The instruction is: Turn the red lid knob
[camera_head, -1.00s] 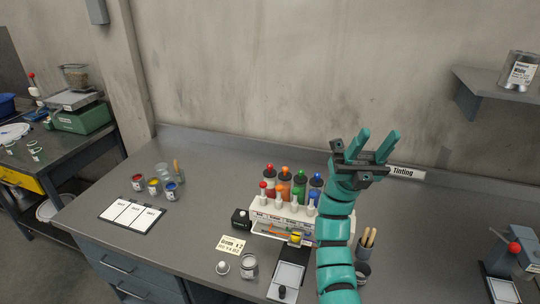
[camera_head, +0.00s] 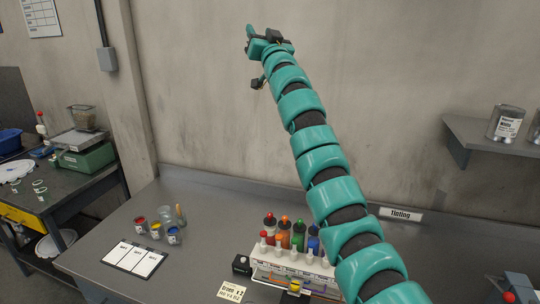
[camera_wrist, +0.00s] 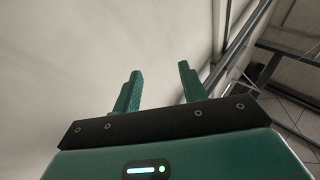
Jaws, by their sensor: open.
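My gripper (camera_head: 258,36) is raised high in front of the wall, far above the bench. The wrist view shows its two teal fingers (camera_wrist: 158,72) apart with nothing between them. A red knob-like part (camera_head: 519,281) shows at the lower right of the head view, partly cut off by the frame edge. I cannot tell which red part is the lid knob. My gripper is far from all of them.
The white rack (camera_head: 262,268) of colour bottles stands on the grey bench, close to my arm. Small paint pots (camera_head: 156,230) and a card board (camera_head: 134,258) lie to the left. A shelf (camera_head: 474,130) with a tin (camera_head: 506,123) juts out at right.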

